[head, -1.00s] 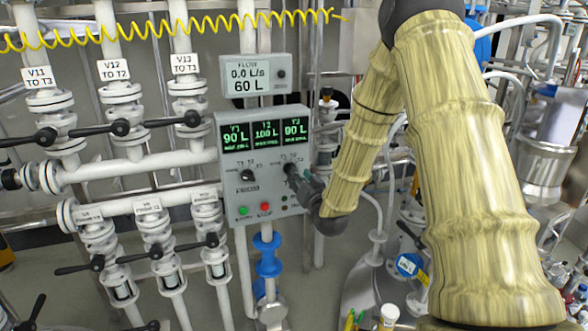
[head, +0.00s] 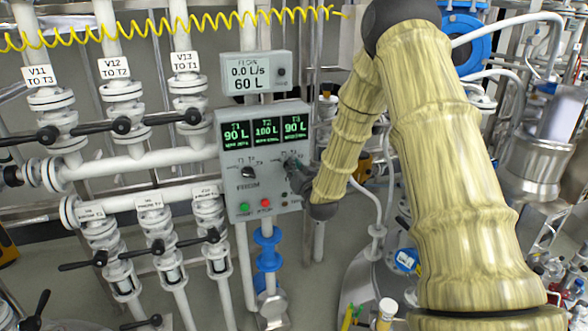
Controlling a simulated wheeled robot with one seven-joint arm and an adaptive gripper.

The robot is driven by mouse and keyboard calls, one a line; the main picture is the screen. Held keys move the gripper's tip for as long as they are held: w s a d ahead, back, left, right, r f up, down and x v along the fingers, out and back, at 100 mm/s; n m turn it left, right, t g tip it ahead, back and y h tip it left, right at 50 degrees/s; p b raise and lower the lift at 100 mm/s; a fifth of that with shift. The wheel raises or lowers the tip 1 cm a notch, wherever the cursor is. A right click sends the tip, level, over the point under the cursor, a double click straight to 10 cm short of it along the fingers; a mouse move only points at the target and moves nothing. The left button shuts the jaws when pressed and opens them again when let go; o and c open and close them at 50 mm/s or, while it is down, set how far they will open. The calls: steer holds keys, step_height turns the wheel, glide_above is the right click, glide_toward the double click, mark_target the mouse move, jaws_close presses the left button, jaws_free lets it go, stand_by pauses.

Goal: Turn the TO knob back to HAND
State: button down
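The grey control panel (head: 232,205) hangs on the pipe frame in the middle of the head view. Its left knob (head: 248,172), above the FROM label, is in plain sight. The TO knob is on the right of the panel, mostly covered by my gripper (head: 297,170), so its pointer cannot be read. My gripper comes in from the right, with its fingertips at or very close to that knob. The fingers are small and partly hidden, so I cannot tell whether they are closed on it.
The panel screens (head: 266,132) read 90 L, 100 L and 90 L. A flow meter (head: 254,78) above reads 0.0 L/s and 60 L. A green button (head: 244,208) and a red button (head: 265,203) sit below the knobs. Valves with black handles (head: 122,125) crowd the left.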

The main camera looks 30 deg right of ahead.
steer(key=shift+b, duration=0.35)
steer(key=shift+w+a+f+n+b, duration=0.1)
steer(key=shift+a+n+b, duration=0.1)
steer(key=shift+n+b, duration=2.2)
steer(key=shift+s+a+f+n+b, duration=0.15)
steer(key=shift+n+b, duration=1.7)
steer(key=shift+n, duration=1)
steer(key=shift+w+a+f+n+b, duration=0.1)
steer(key=shift+w+a+n+b, duration=0.1)
steer(key=shift+n+b, duration=2.2)
steer(key=shift+r+n, duration=0.1)
steer(key=shift+n, duration=0.25)
steer(key=c, duration=1.5)
jaws_free()
